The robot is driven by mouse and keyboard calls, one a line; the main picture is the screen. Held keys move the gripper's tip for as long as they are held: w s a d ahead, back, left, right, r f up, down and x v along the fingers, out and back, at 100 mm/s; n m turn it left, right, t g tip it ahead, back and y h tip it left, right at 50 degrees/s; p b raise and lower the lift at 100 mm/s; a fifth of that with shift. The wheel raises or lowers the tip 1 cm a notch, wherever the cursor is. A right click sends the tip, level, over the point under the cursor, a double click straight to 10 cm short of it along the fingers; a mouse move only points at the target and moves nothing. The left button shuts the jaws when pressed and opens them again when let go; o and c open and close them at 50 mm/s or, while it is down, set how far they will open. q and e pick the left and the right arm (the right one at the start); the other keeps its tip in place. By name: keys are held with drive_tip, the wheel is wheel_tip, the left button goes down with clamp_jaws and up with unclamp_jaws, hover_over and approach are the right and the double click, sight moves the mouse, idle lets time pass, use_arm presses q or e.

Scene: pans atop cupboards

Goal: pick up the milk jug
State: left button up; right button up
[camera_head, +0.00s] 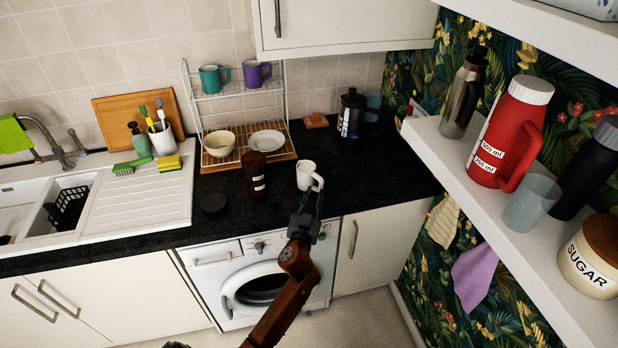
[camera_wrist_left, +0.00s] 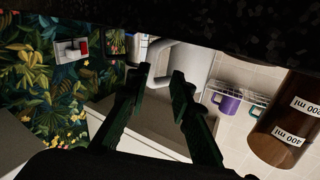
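The milk jug, a small white jug (camera_head: 305,173), stands upright on the black worktop near its front edge, above the washing machine. Its handle faces front right. My left gripper (camera_head: 309,197) is at the handle side of the jug, at the worktop's front edge. In the left wrist view, which is upside down, the two dark fingers (camera_wrist_left: 162,78) are apart. The white jug (camera_wrist_left: 192,66) is just beyond them, its curved handle around the gap between the tips. I cannot tell whether the fingers touch it. My right gripper is not in view.
A brown labelled jar (camera_head: 254,177) and a black round lid (camera_head: 214,204) stand left of the jug. A dish rack (camera_head: 234,94) is behind. A black-and-glass coffee press (camera_head: 350,115) stands back right. A white shelf (camera_head: 510,225) with a red jug (camera_head: 510,130) juts out at right.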

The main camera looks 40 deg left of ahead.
sight(320, 188)
use_arm(q)
drive_tip(key=w, duration=0.5)
drive_tip(key=shift+w+a+f, duration=0.1)
drive_tip(key=shift+a+f, duration=0.15)
drive_tip(key=shift+f, duration=0.05)
drive_tip(key=shift+w+a+b, duration=0.15)
drive_tip(key=shift+w+b, duration=0.1)
drive_tip(key=shift+b, duration=0.05)
drive_tip(key=c, duration=0.5)
clamp_jaws()
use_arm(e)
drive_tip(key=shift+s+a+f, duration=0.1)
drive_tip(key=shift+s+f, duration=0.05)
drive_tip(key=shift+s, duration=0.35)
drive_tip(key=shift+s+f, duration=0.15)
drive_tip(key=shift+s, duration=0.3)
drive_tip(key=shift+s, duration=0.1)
use_arm(q)
drive_tip(key=shift+r, duration=0.1)
